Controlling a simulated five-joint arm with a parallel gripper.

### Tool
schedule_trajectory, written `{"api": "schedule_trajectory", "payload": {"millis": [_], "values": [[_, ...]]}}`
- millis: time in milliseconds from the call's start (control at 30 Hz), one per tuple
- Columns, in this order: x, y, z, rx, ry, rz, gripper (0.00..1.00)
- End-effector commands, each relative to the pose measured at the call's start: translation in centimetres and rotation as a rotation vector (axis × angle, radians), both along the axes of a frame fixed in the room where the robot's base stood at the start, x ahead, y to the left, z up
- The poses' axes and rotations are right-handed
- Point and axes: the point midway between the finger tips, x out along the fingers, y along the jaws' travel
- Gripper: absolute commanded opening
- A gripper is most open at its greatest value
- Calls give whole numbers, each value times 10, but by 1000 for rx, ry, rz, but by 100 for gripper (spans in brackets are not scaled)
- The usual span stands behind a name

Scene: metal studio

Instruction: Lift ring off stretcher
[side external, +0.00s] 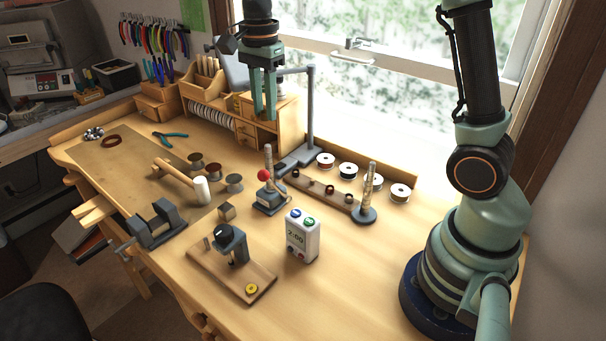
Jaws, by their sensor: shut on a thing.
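The ring stretcher (268,198) stands upright near the middle of the bench, with a dark base, a tall post and a red ball knob on its left side. My gripper (263,115) points down above the stretcher, its green fingertips apart from the top of the post. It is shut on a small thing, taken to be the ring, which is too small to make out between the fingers. I cannot make out a ring on the stretcher's post.
A wooden strip with several small rings (321,189), a tapered mandrel on a round base (367,205) and several spools (348,170) stand to the right. A grey post (310,110) rises behind.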

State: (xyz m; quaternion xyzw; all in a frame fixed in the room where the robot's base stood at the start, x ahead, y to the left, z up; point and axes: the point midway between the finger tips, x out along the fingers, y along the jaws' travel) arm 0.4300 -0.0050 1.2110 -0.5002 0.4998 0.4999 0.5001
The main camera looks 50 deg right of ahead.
Motion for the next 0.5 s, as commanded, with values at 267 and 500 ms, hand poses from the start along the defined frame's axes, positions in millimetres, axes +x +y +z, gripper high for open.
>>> {"api": "schedule_trajectory", "payload": {"millis": [267,500], "values": [[0,0,-1,0,1,0,0],[0,0,-13,0,2,0,0]]}}
